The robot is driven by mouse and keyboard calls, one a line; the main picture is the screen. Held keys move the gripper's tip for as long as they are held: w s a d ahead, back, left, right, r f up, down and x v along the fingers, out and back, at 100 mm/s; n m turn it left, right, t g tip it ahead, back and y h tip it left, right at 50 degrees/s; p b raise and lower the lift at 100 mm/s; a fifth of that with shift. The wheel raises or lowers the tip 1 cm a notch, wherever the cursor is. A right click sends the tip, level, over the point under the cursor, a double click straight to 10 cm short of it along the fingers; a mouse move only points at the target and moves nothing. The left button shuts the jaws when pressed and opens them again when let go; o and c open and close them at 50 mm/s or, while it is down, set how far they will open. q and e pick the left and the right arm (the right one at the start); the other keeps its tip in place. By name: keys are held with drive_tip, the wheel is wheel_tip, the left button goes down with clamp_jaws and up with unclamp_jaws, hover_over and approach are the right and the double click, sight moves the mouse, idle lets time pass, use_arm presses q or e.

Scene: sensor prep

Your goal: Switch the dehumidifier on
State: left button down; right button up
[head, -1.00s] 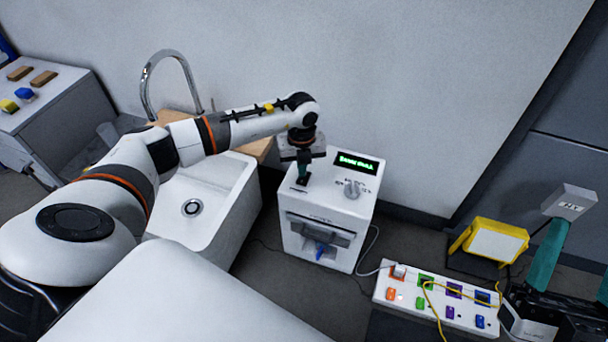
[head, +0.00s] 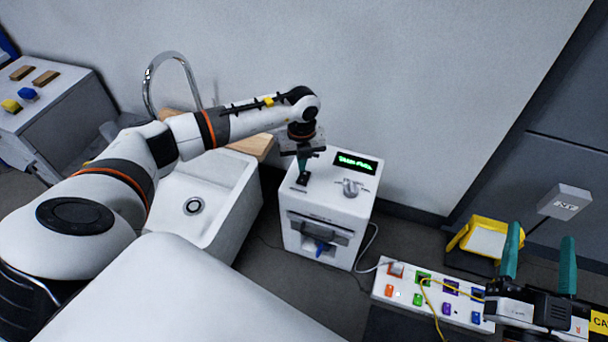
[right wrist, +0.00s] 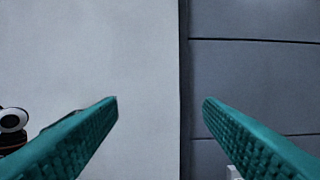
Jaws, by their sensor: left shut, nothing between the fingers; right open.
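The dehumidifier (head: 348,228) is a white box standing on the floor in the middle of the head view. Its top has a display (head: 355,162) with green text too small to read surely, a grey knob (head: 351,187) and a dark switch (head: 302,179) at the left. A blue part shows in its front opening. My left gripper (head: 303,166) is shut and empty, pointing down right over the dark switch; I cannot tell whether it touches. My right gripper (head: 539,242) is open and empty at the far right. Its teal fingers face the wall in the right wrist view (right wrist: 162,99).
A power strip (head: 380,277) with coloured sockets and switches lies right of the dehumidifier, a cord running between them. A yellow-framed object (head: 460,239) and a grey box (head: 565,202) are near my right gripper. A sink (head: 230,215) stands left of the dehumidifier.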

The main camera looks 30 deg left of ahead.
use_arm(q)
drive_tip(key=shift+r+p, duration=0.45)
drive_tip(key=shift+r, duration=0.1)
drive_tip(key=shift+r+p, duration=0.35)
drive_tip(key=shift+r, duration=0.1)
use_arm(e)
wheel_tip(320, 180, down, 7)
drive_tip(key=d+g+h, duration=0.1)
drive_tip(key=g, duration=0.4)
drive_tip(key=shift+r+h, duration=0.2)
drive_tip(key=shift+h, duration=0.1)
